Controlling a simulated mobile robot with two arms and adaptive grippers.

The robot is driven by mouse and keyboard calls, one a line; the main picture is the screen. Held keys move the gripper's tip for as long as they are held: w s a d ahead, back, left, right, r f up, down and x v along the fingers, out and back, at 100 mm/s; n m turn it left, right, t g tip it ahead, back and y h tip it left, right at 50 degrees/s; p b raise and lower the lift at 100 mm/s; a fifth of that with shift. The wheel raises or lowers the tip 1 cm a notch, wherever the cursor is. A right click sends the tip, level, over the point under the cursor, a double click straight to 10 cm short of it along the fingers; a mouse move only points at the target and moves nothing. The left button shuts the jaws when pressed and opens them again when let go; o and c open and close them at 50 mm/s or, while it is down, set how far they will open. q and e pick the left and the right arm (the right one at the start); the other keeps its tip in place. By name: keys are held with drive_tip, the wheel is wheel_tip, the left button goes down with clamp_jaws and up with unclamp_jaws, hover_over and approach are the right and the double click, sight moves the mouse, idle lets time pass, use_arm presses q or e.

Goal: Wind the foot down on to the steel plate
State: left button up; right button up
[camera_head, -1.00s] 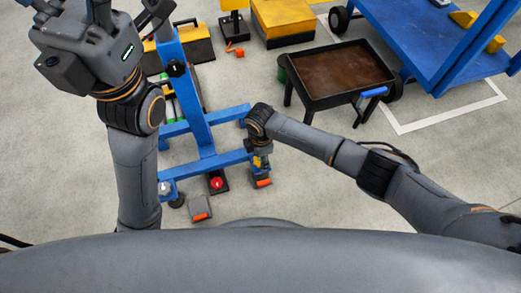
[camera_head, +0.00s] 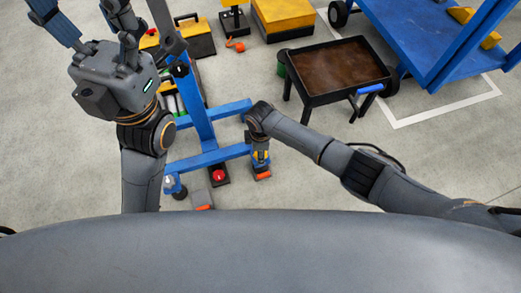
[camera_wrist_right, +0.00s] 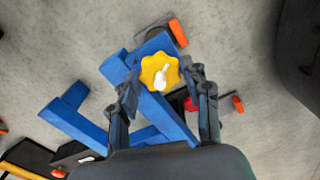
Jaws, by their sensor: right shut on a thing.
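The blue frame (camera_head: 205,150) stands on the floor. A yellow knob with a white centre (camera_wrist_right: 160,72) tops its near right corner in the right wrist view. My right gripper (camera_head: 261,150) points down at that corner. In the right wrist view my right gripper (camera_wrist_right: 163,92) has one finger on each side of the yellow knob and is shut on it. A grey plate with an orange end (camera_head: 262,174) lies under this corner. My left gripper (camera_head: 145,22) is raised at the upper left, fingers apart and empty.
A red knob (camera_head: 219,175) on a dark block sits near the frame's front bar. Another grey plate with an orange end (camera_head: 200,197) lies near the left corner.

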drive_tip(key=shift+s+f, duration=0.1)
drive_tip(key=o, duration=1.1)
drive_tip(key=shift+o, duration=0.2)
drive_tip(key=shift+r, duration=0.45)
wheel_tip(320, 180, up, 11)
